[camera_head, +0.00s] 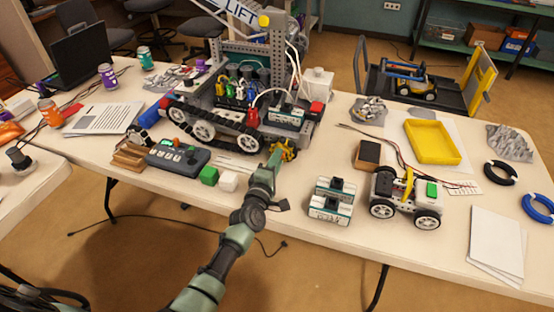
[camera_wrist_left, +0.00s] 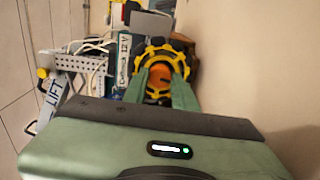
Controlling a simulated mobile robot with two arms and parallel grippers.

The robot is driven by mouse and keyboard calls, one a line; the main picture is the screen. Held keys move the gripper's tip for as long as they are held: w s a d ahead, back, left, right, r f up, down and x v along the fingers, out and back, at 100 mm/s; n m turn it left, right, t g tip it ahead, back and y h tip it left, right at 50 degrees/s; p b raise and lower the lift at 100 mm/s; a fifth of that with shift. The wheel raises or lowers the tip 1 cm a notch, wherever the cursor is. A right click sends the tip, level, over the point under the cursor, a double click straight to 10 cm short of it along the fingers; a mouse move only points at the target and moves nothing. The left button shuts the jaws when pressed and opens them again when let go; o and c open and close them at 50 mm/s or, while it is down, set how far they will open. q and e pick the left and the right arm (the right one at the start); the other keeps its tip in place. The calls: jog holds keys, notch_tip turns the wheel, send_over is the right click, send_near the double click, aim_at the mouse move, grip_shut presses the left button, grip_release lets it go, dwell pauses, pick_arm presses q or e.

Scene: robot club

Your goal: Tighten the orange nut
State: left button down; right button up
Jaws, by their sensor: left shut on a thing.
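The orange nut (camera_wrist_left: 160,78) shows in the left wrist view, in the middle of a yellow toothed ring (camera_wrist_left: 150,50). My left gripper (camera_wrist_left: 161,84) has its two green fingers on either side of the nut and is shut on it. In the head view my left gripper (camera_head: 273,159) reaches the yellow toothed ring (camera_head: 289,147) at the front right end of the tracked robot (camera_head: 225,133). The nut is hard to make out there. I cannot tell how tight the nut sits. My right gripper is not in view.
On the white table (camera_head: 290,215), a green cube (camera_head: 209,175) and a white cube (camera_head: 228,181) stand left of my gripper, by a grey controller (camera_head: 178,158). Boxy modules (camera_head: 331,200) and a small wheeled robot (camera_head: 405,197) stand to the right. A yellow tray (camera_head: 432,142) lies behind them.

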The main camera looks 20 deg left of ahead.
pick_arm(q)
jog(key=shift+f+m, duration=0.1)
jog(key=shift+m, duration=0.2)
jog(key=c, duration=1.1)
grip_release()
jog(key=s, duration=0.8)
jog(key=shift+w, duration=0.1)
